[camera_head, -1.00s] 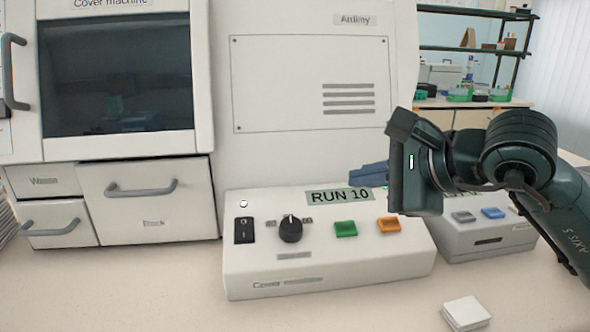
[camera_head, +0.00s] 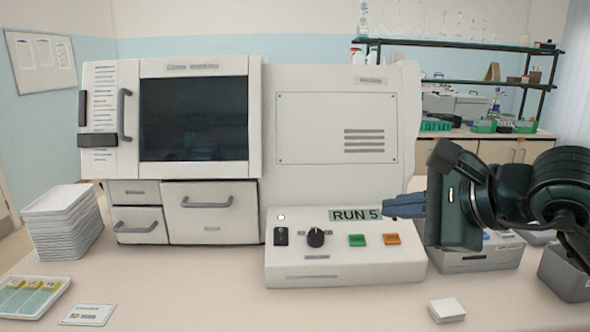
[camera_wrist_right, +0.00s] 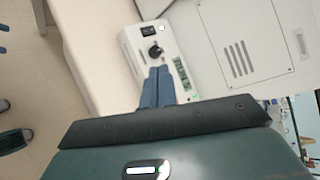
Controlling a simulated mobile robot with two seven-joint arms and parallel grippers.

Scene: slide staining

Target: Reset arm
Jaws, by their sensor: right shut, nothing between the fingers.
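My right gripper (camera_head: 388,206) comes in from the right in the head view, its blue fingers shut with nothing between them. The fingers point left, in front of the cover machine (camera_head: 336,180) and near the right end of its control panel (camera_head: 345,268). In the right wrist view the shut fingers (camera_wrist_right: 157,72) reach toward the same panel, hiding part of it. The panel display (camera_head: 355,215) reads RUN 5. A black knob (camera_head: 316,238), a green button (camera_head: 357,240) and an orange button (camera_head: 392,239) show below it. My left gripper is out of view.
A stack of white trays (camera_head: 62,225) stands at the left. A tray with slides (camera_head: 30,297) and a card (camera_head: 88,314) lie in front. A small white stack (camera_head: 447,309) lies at the front right. A grey box (camera_head: 478,259) stands under my right arm.

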